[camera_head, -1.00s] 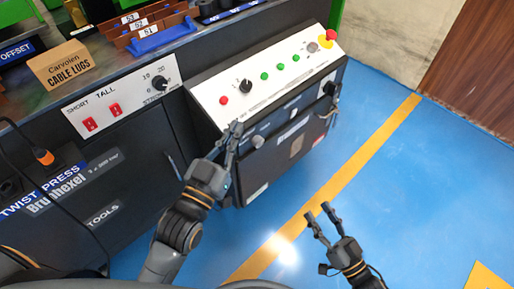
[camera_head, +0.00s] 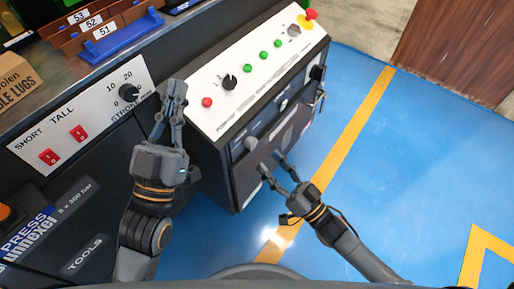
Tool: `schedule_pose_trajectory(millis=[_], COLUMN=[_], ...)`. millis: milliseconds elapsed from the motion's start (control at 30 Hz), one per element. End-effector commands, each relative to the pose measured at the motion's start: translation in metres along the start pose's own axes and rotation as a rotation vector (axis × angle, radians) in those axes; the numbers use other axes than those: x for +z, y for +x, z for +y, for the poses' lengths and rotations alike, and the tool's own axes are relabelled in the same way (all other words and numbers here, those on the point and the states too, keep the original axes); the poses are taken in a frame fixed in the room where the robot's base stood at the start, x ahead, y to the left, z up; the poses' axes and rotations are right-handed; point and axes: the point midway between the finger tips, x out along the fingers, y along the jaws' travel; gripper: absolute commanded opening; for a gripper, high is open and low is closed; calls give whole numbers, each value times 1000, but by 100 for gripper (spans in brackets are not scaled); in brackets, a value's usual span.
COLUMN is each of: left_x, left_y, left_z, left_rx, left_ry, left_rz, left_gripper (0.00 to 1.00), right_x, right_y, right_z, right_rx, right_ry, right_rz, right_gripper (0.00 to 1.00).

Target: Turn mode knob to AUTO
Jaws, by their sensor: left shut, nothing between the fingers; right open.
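A sloped white control panel (camera_head: 262,55) carries a black knob (camera_head: 229,82) with small markings around it, too small to read. This looks like the mode knob; which position it points to cannot be told. My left gripper (camera_head: 172,92) is shut and empty, left of the panel and apart from the black knob, between it and the stroke knob (camera_head: 128,92). My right gripper (camera_head: 271,163) is open and empty, in front of the cabinet below the panel, with its fingers pointing up and left.
The panel also has a red button (camera_head: 207,102), several green buttons and a red emergency stop (camera_head: 310,14) on yellow. Red switches (camera_head: 79,133) sit on the left panel. A blue bin (camera_head: 120,38) and a cardboard box (camera_head: 15,80) stand on the bench. Blue floor is open at right.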

Motion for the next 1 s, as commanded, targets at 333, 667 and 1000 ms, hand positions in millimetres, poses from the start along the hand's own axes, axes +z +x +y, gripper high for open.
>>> schedule_pose_trajectory(millis=[333, 667, 1000], left_x=[-33, -38, -38], left_y=[-5, -6, -6], left_z=[4, 4, 4], left_rx=[8, 9, 9], left_ry=[-9, -10, -10], left_rz=[192, 219, 219], left_gripper=[0, 0, 0], right_x=[0, 0, 0], right_y=[53, 59, 59], right_z=[0, 0, 0], right_rx=[-1, 1, 1], right_ry=[1, 1, 1], right_rz=[2, -1, -1], right_gripper=[54, 54, 0])
